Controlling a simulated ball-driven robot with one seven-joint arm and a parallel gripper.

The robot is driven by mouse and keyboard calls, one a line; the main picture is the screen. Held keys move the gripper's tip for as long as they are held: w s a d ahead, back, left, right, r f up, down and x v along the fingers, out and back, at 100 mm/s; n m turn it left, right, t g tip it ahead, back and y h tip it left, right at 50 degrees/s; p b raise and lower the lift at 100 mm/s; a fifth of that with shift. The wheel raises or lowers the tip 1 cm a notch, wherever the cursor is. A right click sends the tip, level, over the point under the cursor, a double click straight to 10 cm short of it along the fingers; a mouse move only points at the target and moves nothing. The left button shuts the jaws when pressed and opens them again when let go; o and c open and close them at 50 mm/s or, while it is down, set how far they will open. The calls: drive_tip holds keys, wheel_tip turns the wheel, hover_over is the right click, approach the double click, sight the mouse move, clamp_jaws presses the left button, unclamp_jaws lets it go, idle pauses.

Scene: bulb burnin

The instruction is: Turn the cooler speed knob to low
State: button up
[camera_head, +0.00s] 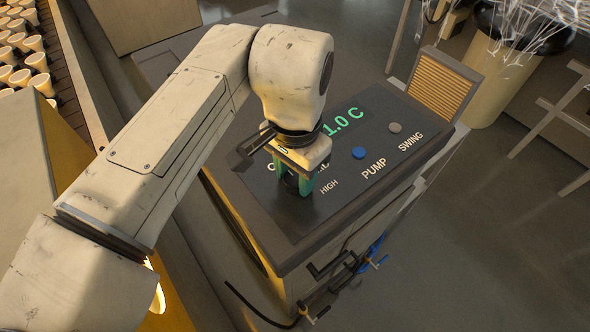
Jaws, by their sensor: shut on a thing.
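The cooler (420,165) stands in the middle of the view, with a dark sloped control panel on top. My gripper (297,183) points down at the panel, its green fingers shut on the dark speed knob (293,187). The knob is mostly hidden between the fingers, and its pointer direction cannot be seen. The label HIGH (329,186) shows just right of the fingers. The other speed labels are mostly covered by my wrist. A green display (345,120) reads "1.0 C", with its left part hidden behind my gripper.
The panel also has a blue PUMP button (358,153) and a grey SWING button (395,128). An orange slatted vent (442,82) rises at the panel's back right. Rows of white cups or bulbs (22,50) stand at upper left. Hoses and valves (340,270) hang at the cooler's front.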

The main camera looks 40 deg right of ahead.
drive_tip(key=c, duration=0.4)
drive_tip(key=shift+m, duration=0.3)
drive_tip(key=m, duration=0.3)
drive_tip(key=shift+m, duration=0.3)
drive_tip(key=shift+m+b, duration=0.75)
drive_tip(key=shift+m, duration=1.45)
drive_tip(key=o, duration=1)
drive_tip(key=shift+o, duration=0.2)
drive_tip(key=shift+r, duration=0.1)
